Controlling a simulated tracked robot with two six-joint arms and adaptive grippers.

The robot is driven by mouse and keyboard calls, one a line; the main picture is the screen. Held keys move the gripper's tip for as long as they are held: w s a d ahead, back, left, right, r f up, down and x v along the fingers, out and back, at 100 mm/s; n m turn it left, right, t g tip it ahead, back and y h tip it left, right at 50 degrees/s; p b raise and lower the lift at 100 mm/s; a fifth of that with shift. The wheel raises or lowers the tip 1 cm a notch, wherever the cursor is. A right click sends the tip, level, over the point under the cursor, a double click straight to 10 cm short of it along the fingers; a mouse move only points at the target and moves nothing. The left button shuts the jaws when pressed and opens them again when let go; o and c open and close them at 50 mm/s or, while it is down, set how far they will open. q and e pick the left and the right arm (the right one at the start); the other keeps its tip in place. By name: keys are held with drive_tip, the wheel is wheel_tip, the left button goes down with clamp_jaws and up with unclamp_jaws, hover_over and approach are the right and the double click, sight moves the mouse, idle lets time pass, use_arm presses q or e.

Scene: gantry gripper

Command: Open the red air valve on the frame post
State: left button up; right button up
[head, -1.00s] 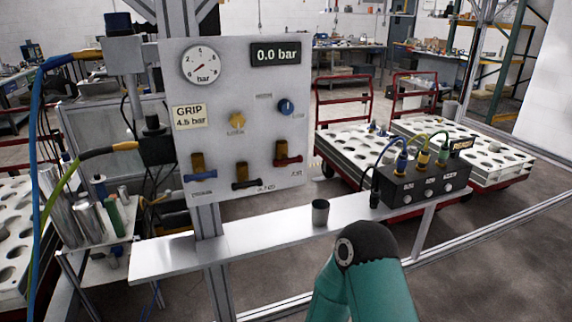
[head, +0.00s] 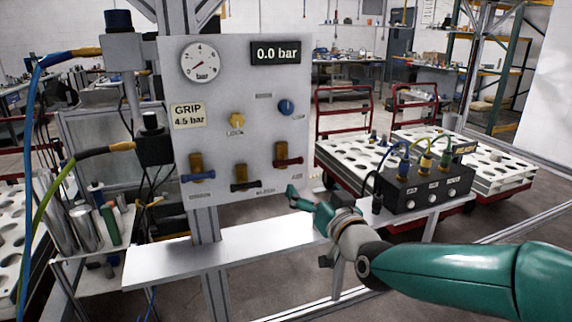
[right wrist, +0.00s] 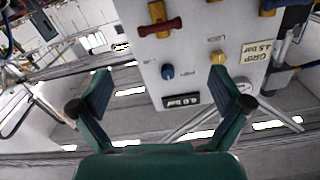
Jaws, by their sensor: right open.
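The red air valve (head: 289,162) is at the lower right of the white panel (head: 230,75). Its red handle lies crosswise over a brass body; it also shows, upside down, at the top of the right wrist view (right wrist: 160,27). The display (head: 276,52) reads 0.0 bar. My right gripper (head: 308,228) is open and empty, below and to the right of the red valve and apart from it. In the right wrist view its fingers (right wrist: 160,88) are spread wide, with the panel beyond them. My left gripper is not in view.
A blue-handled valve (head: 198,176) and a black-handled valve (head: 240,183) sit left of the red one. A blue knob (head: 286,107) and a yellow knob (head: 237,120) are above. A metal shelf (head: 175,262) runs below; a black connector box (head: 425,187) stands at right.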

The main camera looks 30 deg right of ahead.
sight(289, 164)
drive_tip(key=p+x, duration=0.4)
drive_tip(key=x, duration=1.1)
drive_tip(key=shift+w+a, duration=0.1)
drive_tip(key=shift+w, duration=0.15)
